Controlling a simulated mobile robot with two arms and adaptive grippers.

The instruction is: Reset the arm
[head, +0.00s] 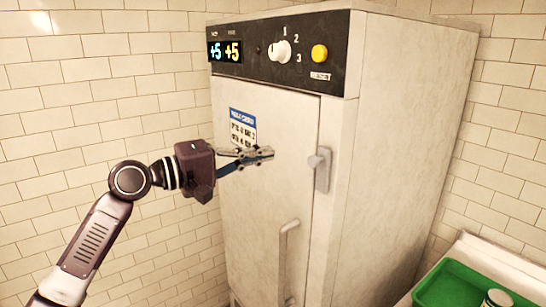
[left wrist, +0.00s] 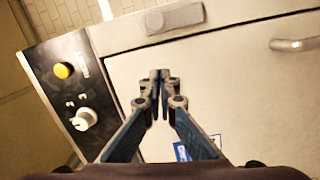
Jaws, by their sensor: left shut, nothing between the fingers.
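My left arm comes in from the left in the head view. Its gripper (head: 262,155) is shut and empty, in front of the closed door of a tall white cabinet (head: 405,130). It is left of the door latch (head: 320,170) and overlaps the area beside a blue and white label (head: 243,130). In the left wrist view the gripper (left wrist: 160,76) has its fingertips together, with the pale door (left wrist: 245,90) behind them. Whether the fingertips touch the door I cannot tell. My right gripper is in neither view.
The cabinet's black top panel (head: 260,72) has a display (head: 224,50) reading +5 +5, a white knob (head: 280,52) and a yellow button (head: 319,53). A vertical handle (head: 284,262) is low on the door. A green tray (head: 440,285) stands at the lower right. Tiled walls stand behind.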

